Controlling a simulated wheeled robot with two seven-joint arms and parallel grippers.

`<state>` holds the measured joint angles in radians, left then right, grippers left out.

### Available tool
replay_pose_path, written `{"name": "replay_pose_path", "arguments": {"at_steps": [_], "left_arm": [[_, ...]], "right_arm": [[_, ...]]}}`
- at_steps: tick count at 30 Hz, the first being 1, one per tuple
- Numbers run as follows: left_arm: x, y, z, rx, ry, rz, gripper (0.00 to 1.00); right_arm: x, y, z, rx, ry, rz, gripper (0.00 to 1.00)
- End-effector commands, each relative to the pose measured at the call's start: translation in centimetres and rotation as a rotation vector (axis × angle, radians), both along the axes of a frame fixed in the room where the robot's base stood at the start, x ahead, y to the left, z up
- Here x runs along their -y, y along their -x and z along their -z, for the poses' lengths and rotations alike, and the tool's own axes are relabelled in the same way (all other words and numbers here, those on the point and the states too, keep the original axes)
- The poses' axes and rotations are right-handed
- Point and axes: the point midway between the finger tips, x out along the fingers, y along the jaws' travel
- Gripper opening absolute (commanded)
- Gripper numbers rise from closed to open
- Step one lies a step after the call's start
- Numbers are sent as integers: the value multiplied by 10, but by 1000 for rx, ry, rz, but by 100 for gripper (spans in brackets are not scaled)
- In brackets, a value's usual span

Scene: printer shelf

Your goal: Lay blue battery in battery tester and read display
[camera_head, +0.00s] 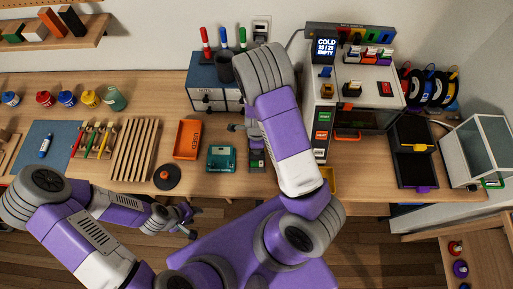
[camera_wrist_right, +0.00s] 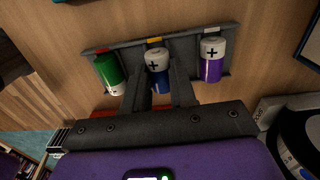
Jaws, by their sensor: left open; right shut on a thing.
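In the right wrist view, a blue battery (camera_wrist_right: 157,63) with a pale top marked plus sits in the middle slot of a dark rack (camera_wrist_right: 222,34). My right gripper (camera_wrist_right: 158,92) is shut on it, one finger on each side. A green battery (camera_wrist_right: 110,73) and a purple battery (camera_wrist_right: 211,62) stand in the slots beside it. In the head view, a teal device (camera_head: 221,158), which looks like the battery tester, lies on the table; its display is too small to read. My right arm hides most of the area beside it. My left gripper (camera_head: 184,219) is open and empty near the table's front edge.
An orange tray (camera_head: 187,139) and a black disc (camera_head: 167,177) with a red knob lie left of the tester. A slatted wooden rack (camera_head: 135,149) stands farther left.

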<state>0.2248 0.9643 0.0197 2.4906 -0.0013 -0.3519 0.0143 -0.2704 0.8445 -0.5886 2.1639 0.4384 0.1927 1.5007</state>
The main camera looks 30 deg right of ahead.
Motion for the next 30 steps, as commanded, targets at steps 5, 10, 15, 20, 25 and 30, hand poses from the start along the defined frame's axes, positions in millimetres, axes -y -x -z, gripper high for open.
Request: {"name": "replay_pose_path", "arguments": {"at_steps": [5, 10, 15, 20, 25, 30], "left_arm": [[0, 0, -14, 0, 0, 0, 43], [0, 0, -24, 0, 0, 0, 43], [0, 0, -34, 0, 0, 0, 43], [0, 0, -43, 0, 0, 0, 43], [0, 0, -53, 0, 0, 0, 43], [0, 0, -62, 0, 0, 0, 43]], "right_arm": [[0, 0, -14, 0, 0, 0, 0], [0, 0, -25, 0, 0, 1, 0], [0, 0, -35, 0, 0, 1, 0], [0, 0, -44, 0, 0, 0, 0], [0, 0, -54, 0, 0, -1, 0], [0, 0, -64, 0, 0, -1, 0]]}}
